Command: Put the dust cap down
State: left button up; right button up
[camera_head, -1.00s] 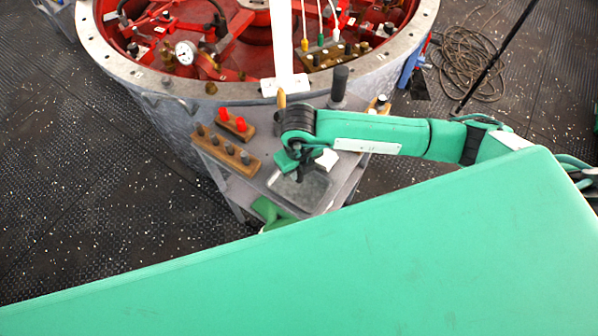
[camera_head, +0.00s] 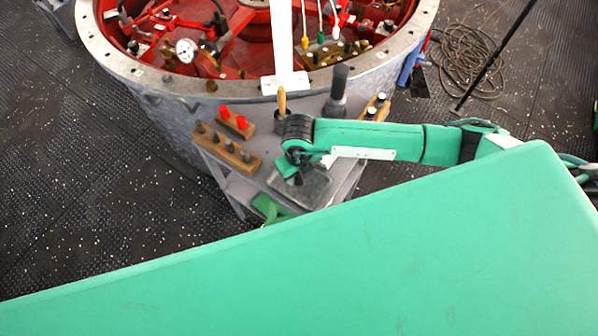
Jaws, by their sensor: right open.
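My right gripper (camera_head: 297,179) points down over the grey tray (camera_head: 316,191) on the small grey cart, with its fingertips at the tray's left part. It is open. I cannot make out a separate dust cap at the fingertips; the dark fingers and the green wrist cover that spot. Two red caps (camera_head: 241,122) stand in a small wooden block on the cart. A longer wooden block (camera_head: 226,150) holds several dark caps or plugs. My left gripper is not in view.
A round metal housing (camera_head: 180,90) with a red interior stands behind the cart. A dark upright cylinder (camera_head: 338,88), a cup with a wooden-handled tool (camera_head: 282,104) and another wooden block (camera_head: 375,108) crowd the cart's back. A coiled cable (camera_head: 470,60) lies on the floor.

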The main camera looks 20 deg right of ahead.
jog(key=shift+r, duration=0.35)
notch_tip(320, 180, up, 12)
jog(key=b, duration=0.4)
jog(key=shift+f, duration=0.2)
